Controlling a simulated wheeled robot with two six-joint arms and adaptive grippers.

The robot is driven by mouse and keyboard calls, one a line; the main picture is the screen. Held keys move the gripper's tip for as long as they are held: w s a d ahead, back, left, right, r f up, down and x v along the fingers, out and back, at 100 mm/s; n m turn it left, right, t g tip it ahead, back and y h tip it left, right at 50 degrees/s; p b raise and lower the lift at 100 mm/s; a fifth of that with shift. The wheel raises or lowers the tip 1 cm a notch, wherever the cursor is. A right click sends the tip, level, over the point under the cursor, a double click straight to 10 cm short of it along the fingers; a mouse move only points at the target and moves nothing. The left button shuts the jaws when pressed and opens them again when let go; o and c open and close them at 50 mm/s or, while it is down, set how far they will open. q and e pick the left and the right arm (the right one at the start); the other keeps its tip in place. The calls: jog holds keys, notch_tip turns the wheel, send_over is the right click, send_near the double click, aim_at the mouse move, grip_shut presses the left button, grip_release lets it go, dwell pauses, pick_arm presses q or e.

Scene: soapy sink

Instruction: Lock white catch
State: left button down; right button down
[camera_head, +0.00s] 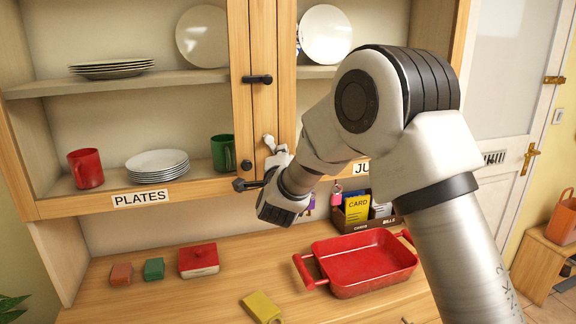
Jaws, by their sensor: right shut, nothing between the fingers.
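A small pale catch (269,141) shows on the wooden frame where the cupboard doors (241,110) meet, just above my right gripper. My gripper partly hides its lower end, so I cannot tell whether it is locked. My right gripper (246,184) is shut and empty, at the lower part of the door frames. I cannot tell whether it touches the wood or the catch. A black catch (258,79) sits higher across the door seam. A black knob (246,165) is beside my gripper. My left gripper is out of view.
Below are a red baking dish (365,262), a yellow block (261,307), a red butter dish (198,260) and a card box (357,212) on the wooden counter (190,298). Plates and mugs stand on the cupboard shelves.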

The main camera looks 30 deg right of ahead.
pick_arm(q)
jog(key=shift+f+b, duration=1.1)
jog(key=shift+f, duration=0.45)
pick_arm(e)
jog(key=shift+w+a+f+m+g, duration=0.15)
jog(key=shift+a+m+g, duration=0.1)
jog(key=shift+m, duration=0.4)
jog(key=shift+a+f+m+g, duration=0.15)
jog(key=shift+a+m, duration=0.1)
jog(key=shift+m, duration=0.4)
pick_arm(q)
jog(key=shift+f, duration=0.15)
pick_arm(e)
jog(key=shift+r, duration=0.15)
jog(key=shift+a, duration=0.1)
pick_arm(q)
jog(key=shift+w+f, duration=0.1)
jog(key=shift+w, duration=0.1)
pick_arm(e)
jog(key=v, duration=1.2)
jog(key=shift+d, duration=0.2)
